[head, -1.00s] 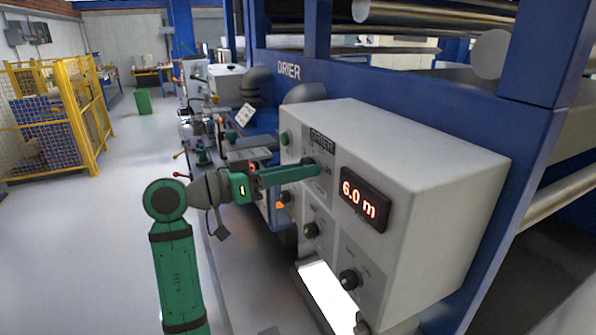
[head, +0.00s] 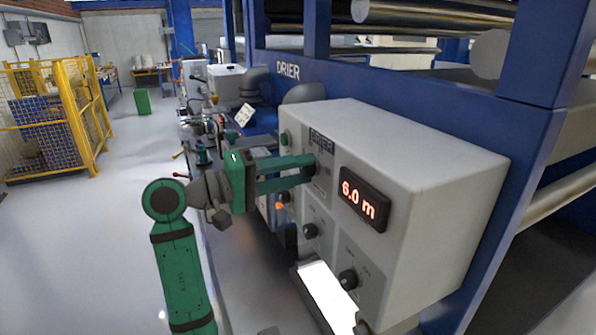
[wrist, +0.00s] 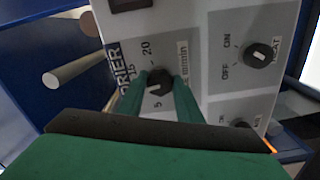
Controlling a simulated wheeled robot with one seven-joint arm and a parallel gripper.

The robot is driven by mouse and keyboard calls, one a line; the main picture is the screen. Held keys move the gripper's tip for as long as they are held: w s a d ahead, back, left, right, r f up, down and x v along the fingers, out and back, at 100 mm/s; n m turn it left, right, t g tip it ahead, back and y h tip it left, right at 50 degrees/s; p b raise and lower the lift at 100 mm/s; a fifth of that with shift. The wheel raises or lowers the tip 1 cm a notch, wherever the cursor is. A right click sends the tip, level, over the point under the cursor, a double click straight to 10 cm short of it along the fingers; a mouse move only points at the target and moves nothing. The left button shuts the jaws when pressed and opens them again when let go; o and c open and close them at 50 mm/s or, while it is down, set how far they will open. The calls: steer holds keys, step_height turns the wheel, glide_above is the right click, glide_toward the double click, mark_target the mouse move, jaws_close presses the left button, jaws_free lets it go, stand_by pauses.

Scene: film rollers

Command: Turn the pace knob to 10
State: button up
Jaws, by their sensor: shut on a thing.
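The pace knob (wrist: 158,84) is a dark round knob on the grey drier panel, with a scale around it showing 5 and 20 and a m/min label beside it. My gripper (wrist: 160,82) is shut on it, with one green finger on each side. In the head view my gripper (head: 312,165) reaches the upper part of the panel, and its fingers mostly hide the knob. The red display (head: 365,199) to the right of the knob reads 6.0 m. I cannot tell exactly where the knob's pointer stands.
The heat knob (wrist: 262,53), marked OFF and ON, is beside the held knob. More dark knobs (head: 348,279) sit lower on the control box (head: 430,165). A yellow cage (head: 60,115) stands far left, with clear floor (head: 90,240) in front.

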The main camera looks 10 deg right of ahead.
steer(key=shift+n, duration=1.6)
steer(key=o, duration=1)
steer(key=shift+o, duration=0.2)
steer(key=shift+a, duration=0.1)
steer(key=s+a, duration=0.2)
steer(key=a, duration=0.8)
steer(key=shift+a, duration=0.25)
steer(key=shift+s, duration=0.15)
